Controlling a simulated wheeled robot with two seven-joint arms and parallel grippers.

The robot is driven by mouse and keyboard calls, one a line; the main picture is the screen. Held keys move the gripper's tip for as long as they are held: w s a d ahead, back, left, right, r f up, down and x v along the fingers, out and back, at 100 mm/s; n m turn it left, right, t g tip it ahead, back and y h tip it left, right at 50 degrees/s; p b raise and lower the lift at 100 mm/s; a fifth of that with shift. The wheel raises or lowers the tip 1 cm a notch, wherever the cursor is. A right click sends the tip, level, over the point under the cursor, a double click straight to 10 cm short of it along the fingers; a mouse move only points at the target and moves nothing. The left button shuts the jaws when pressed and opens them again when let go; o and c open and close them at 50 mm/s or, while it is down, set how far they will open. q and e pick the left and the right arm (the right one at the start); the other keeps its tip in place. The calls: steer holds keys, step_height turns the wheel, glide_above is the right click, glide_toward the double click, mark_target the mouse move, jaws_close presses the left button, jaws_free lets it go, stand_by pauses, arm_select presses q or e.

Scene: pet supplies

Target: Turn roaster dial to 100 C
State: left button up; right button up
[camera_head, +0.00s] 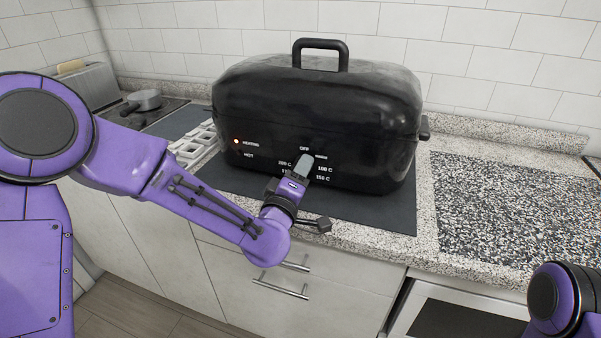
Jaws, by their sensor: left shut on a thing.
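The black roaster (318,105) stands on a dark mat on the counter, its lid on and its handle up. Its front carries a dial with printed marks around it, among them OFF at the top and 100 C and 150 C on the right. An orange light glows beside the word HEATING at the left. My left gripper (303,164) is at the roaster's front, shut on the dial (306,159). The gripper and wrist hide much of the dial, so its exact setting is hard to read. My right gripper is out of view; only part of that arm shows at bottom right.
The dark mat (390,212) lies under the roaster. A speckled board (515,205) is on the counter at right. A white rack (193,145), a small pot (143,101) and a toaster (85,82) are at left. Drawers with handles are below the counter.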

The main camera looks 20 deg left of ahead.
arm_select(q)
steer(key=shift+m, duration=0.5)
steer(key=o, duration=1.1)
steer(key=shift+c, duration=0.2)
